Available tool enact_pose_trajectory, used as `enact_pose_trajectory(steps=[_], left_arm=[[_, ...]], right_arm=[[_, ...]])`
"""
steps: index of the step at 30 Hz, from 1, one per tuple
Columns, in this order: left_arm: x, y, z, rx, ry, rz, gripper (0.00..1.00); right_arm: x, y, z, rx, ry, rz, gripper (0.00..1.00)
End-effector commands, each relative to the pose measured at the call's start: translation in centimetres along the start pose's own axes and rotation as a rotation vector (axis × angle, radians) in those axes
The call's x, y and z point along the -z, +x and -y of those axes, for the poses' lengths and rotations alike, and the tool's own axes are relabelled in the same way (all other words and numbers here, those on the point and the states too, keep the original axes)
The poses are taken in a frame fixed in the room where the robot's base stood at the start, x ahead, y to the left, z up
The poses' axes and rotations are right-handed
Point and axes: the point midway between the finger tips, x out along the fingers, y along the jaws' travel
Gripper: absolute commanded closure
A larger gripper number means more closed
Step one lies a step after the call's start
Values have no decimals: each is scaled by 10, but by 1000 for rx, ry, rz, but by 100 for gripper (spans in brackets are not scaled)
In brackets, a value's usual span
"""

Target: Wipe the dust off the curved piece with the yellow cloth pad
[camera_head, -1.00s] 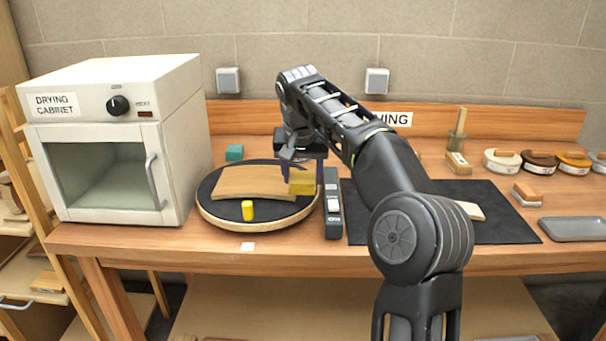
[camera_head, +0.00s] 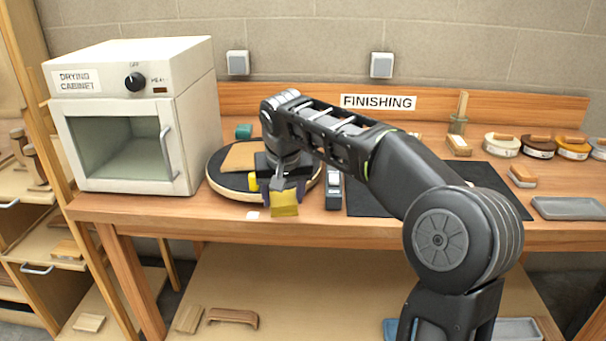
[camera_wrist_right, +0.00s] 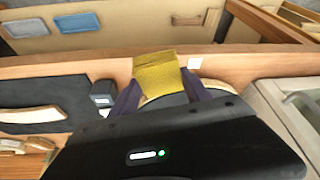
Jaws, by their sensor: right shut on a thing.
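My right gripper (camera_head: 284,194) is shut on the yellow cloth pad (camera_head: 285,205) and holds it over the front edge of the round turntable (camera_head: 222,189). The pad also shows between the fingers in the right wrist view (camera_wrist_right: 158,73). The curved wooden piece (camera_head: 240,156) lies on the turntable, mostly hidden behind my gripper and forearm. Whether dust is on it cannot be seen. A small yellow cylinder (camera_head: 252,182) stands on the turntable just left of the gripper. My left gripper is not in view.
The drying cabinet (camera_head: 128,120) stands at the left, door closed. A grey-black device (camera_head: 333,192) lies right of the turntable, beside a black mat (camera_head: 490,185). Several round tins (camera_head: 538,146) and a grey tray (camera_head: 568,208) are at the right. A small white square (camera_head: 253,215) lies at the front edge.

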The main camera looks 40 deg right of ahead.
Motion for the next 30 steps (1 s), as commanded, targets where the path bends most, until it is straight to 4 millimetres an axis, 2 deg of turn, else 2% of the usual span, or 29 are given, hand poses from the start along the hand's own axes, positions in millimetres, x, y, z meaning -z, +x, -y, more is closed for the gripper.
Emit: enact_pose_trajectory(steps=[9,15,17,30], left_arm=[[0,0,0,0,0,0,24],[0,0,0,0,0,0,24],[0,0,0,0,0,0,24],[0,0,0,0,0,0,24]], right_arm=[[-89,38,109,131,-318,2,77],[-122,53,151,181,-439,1,77],[-126,55,156,188,-454,0,77],[-124,54,154,186,-448,-1,77]])
